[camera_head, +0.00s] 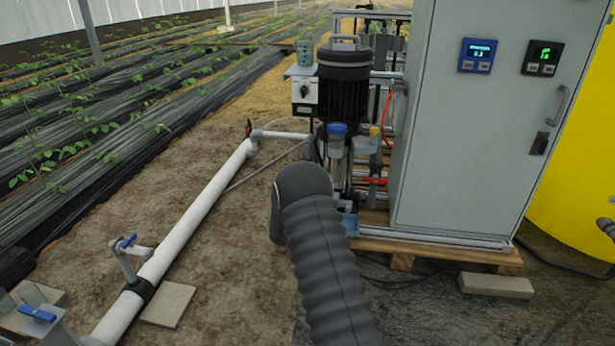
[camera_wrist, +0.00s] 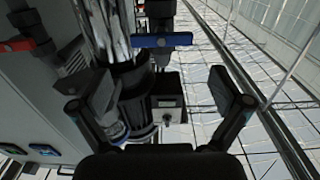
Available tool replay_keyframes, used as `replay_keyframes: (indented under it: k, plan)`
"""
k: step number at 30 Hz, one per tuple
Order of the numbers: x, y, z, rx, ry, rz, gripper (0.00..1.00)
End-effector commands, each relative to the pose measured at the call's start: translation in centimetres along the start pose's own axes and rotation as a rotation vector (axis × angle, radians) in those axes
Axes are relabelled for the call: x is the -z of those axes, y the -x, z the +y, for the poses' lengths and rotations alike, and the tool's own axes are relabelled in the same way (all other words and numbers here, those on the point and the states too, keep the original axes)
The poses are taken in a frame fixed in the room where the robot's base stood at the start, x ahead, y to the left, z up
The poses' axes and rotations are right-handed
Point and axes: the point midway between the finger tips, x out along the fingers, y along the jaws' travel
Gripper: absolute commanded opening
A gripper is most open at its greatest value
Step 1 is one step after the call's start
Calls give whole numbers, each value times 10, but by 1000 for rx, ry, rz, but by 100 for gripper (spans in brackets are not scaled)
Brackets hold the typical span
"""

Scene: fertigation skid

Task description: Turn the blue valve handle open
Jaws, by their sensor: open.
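A blue valve handle (camera_wrist: 162,40) shows in the wrist view as a short flat bar, lying crosswise on a dark pipe fitting beside the shiny pump column. My gripper (camera_wrist: 160,92) is open, one finger on each side of the picture. The blue handle appears beyond the fingertips, in the gap between them, and no contact shows. In the head view my dark ribbed arm covers this spot, and neither my gripper nor this handle can be made out there.
A red handle (camera_head: 375,181) sits beside the grey cabinet (camera_head: 480,120). The black pump motor (camera_head: 343,80) and a switch box (camera_head: 304,92) stand close by. Other blue handles (camera_head: 128,241) (camera_head: 38,314) are on the white pipe line at left. Bare soil lies left of my arm.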

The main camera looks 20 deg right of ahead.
Motion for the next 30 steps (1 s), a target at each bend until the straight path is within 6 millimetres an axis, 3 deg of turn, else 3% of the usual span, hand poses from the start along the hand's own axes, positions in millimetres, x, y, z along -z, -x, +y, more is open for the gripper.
replay_keyframes:
  k: [6, 15, 21, 30]
  plan:
    - [-1, -38, -1, 1, -1, 1, 100]
    - [-1, -79, -1, 2, -1, -1, 100]
    - [-1, -92, -1, 2, 0, -2, 100]
    - [0, -95, -1, 2, 0, -2, 100]
